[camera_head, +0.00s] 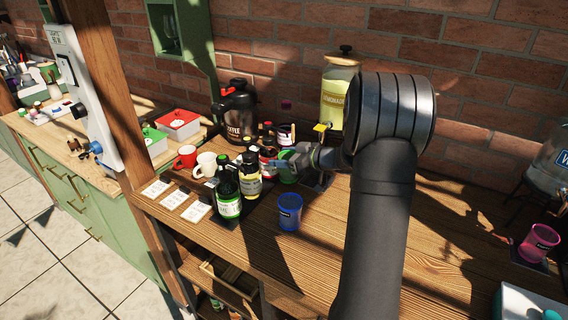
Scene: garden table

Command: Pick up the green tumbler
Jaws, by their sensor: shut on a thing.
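The green tumbler (288,178) stands on the wooden table, left of my gripper, partly hidden by it. My gripper (286,165) reaches in from the right at the tumbler's upper part and is shut on it. The fingertips are small and partly hidden in this view. I cannot tell whether the tumbler's base touches the table.
A blue tumbler (290,211) stands in front. Several bottles, including a green one (228,196), crowd close on the left, beside a white mug (205,165). A lemonade jar (338,92) stands behind. A pink tumbler (538,243) is far right. The table's middle right is clear.

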